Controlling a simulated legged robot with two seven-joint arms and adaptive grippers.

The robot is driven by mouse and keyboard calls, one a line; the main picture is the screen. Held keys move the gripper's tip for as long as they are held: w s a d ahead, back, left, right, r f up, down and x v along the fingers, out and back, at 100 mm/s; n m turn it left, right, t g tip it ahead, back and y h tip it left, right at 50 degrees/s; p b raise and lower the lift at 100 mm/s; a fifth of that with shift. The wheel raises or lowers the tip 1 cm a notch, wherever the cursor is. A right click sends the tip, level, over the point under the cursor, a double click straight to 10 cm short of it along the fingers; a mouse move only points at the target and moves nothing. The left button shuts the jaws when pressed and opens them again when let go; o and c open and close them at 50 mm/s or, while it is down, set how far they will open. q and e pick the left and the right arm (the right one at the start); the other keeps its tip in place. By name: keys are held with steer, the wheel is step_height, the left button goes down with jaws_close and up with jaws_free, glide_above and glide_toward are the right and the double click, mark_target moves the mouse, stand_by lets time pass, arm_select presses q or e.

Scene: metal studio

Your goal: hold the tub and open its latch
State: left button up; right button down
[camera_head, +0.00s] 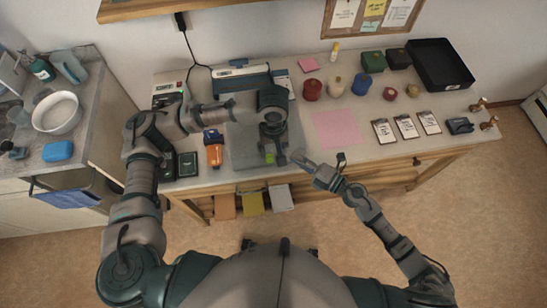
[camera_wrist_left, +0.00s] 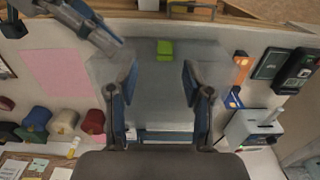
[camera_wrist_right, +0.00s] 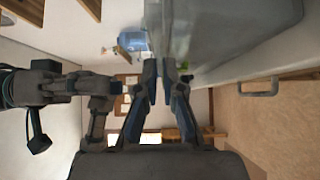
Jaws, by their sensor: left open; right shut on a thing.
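The tub (camera_head: 238,146) is a grey, see-through box near the table's front edge; it also shows in the left wrist view (camera_wrist_left: 160,105) and the right wrist view (camera_wrist_right: 235,40). A bright green latch (camera_head: 270,158) is at its front; it also shows in the left wrist view (camera_wrist_left: 165,48). My left gripper (camera_head: 272,152) is open above the tub, its fingers (camera_wrist_left: 160,80) spread wide with the latch beyond the tips. My right gripper (camera_head: 300,157) is shut at the tub's right side; its fingertips (camera_wrist_right: 161,72) are at the tub's edge. The exact contact is partly hidden.
A pink sheet (camera_head: 337,128) lies right of the tub, with several cards and jars beyond. An orange item (camera_head: 215,155) and dark boxes (camera_head: 187,164) lie to the left. A blue-grey device (camera_head: 241,79) stands behind. A drawer handle (camera_wrist_right: 258,88) shows below the table edge.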

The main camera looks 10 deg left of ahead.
mark_target(270, 161)
arm_select(q)
step_height(270, 161, down, 7)
steer(key=shift+f, duration=0.2)
jaws_close()
